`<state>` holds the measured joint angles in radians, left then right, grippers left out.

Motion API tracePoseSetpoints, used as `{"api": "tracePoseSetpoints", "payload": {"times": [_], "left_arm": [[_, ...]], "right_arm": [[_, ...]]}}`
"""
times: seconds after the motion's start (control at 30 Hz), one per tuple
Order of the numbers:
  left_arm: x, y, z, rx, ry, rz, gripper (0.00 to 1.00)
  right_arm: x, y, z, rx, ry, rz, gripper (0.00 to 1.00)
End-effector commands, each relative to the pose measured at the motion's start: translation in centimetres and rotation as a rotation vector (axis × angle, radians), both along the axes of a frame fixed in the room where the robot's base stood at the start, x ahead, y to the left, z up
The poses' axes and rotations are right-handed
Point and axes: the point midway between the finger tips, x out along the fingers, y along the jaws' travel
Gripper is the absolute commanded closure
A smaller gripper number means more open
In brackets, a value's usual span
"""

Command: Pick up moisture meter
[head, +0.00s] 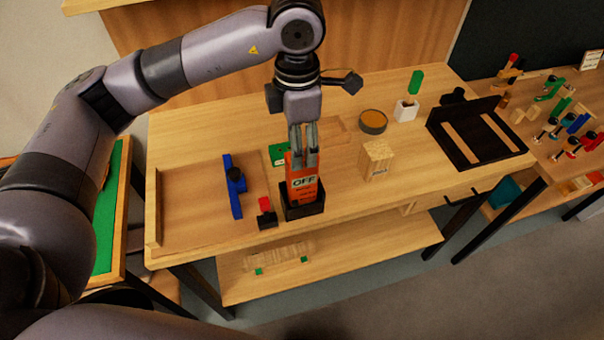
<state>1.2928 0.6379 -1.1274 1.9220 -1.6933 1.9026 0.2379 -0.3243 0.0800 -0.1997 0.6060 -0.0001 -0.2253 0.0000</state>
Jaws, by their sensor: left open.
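The moisture meter (302,188) is orange with a display reading "OFF". It stands upright in a black holder (304,211) near the front edge of the bench. My left gripper (303,158) points down at the top of the meter, with its fingers overlapping the meter's upper end in the head view. The gripper is open. I cannot tell whether the fingers touch the meter. The meter's lower end is hidden in the holder. My right gripper is not in view.
A blue clamp (234,187) and a small red-and-black item (266,213) are left of the holder. A wooden block (377,159), a round tin (373,122) and a dark rack (477,134) are to the right. The bench's left part is mostly clear.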

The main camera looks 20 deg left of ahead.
Motion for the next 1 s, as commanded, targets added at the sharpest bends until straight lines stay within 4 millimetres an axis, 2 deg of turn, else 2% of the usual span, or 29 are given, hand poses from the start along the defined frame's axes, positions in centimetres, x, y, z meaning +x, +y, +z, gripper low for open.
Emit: {"api": "tracePoseSetpoints", "payload": {"times": [0.07,0.2,0.33,0.57,0.7,1.0], "left_arm": [[-0.1,0.0,-1.4,0.001,0.004,0.001,0.5],[0.0,0.0,-3.3,0.0,0.002,0.0,0.5],[0.0,0.0,-4.1,-0.001,0.001,-0.001,0.5],[0.1,-0.5,-6.7,0.001,0.004,0.0,0.5],[0.2,-0.6,-8.6,-0.002,0.002,0.0,0.5],[0.2,-0.6,-9.3,-0.001,-0.001,-0.001,0.5]], "right_arm": [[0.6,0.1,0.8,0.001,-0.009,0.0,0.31],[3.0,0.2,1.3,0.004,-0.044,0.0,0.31],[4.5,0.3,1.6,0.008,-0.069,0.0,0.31],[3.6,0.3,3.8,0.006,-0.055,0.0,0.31],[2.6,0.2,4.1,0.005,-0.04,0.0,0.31],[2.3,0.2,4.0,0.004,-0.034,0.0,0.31]]}}
